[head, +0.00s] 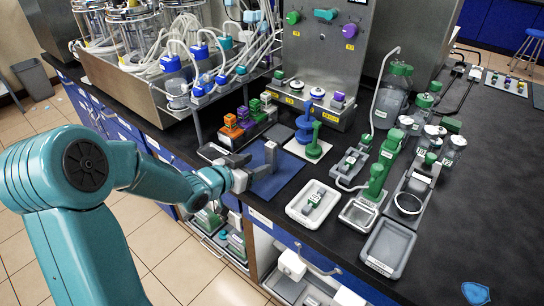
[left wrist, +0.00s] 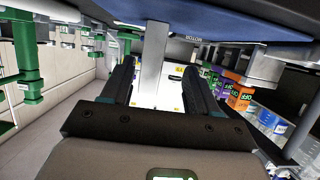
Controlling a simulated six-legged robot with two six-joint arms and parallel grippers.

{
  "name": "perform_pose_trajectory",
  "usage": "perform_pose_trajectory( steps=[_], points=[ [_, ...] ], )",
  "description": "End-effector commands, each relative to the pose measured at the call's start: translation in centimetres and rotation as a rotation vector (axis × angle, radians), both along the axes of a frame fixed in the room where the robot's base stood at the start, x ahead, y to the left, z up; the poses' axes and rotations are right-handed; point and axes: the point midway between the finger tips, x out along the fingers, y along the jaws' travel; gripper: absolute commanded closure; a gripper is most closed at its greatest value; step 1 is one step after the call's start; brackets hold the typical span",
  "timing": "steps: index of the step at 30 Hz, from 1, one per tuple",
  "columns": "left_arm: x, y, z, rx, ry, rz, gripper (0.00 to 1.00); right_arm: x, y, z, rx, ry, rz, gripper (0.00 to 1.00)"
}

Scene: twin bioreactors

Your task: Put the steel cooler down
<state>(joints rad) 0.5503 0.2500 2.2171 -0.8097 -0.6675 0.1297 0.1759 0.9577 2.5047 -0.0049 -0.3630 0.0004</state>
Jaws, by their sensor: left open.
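The steel cooler, a plain grey upright bar (head: 270,154), stands on the blue mat (head: 291,180) at the near edge of the bench. In the left wrist view the cooler (left wrist: 152,60) shows as a pale bar between my two dark fingers, meeting the blue mat (left wrist: 230,22) at the top of the picture. My left gripper (head: 254,168) is open around the cooler, low over the mat. It also shows in the left wrist view (left wrist: 160,82), with gaps between the fingers and the bar. My right gripper is not in view.
Orange and green modules (head: 240,121) stand just behind the mat. A blue stand (head: 305,122) and a green stand (head: 316,142) are close at its right. A white tray (head: 312,222) lies further right.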

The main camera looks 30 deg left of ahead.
Motion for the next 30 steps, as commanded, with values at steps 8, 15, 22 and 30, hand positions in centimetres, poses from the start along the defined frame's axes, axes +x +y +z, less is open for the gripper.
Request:
perform_pose_trajectory(
  steps=[8,15,22,30],
  points=[
    [2.6,-0.7,-1.0,-0.001,0.002,-0.003,0.4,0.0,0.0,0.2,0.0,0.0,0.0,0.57],
    [6.1,-1.5,-2.3,-0.001,0.001,-0.002,0.4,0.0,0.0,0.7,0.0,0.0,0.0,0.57],
    [6.7,-1.4,-2.5,0.0,0.0,0.0,0.4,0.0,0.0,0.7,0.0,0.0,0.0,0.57],
    [6.7,-1.4,-2.5,0.0,0.001,0.0,1.0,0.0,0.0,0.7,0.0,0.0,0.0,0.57]
  ],
)
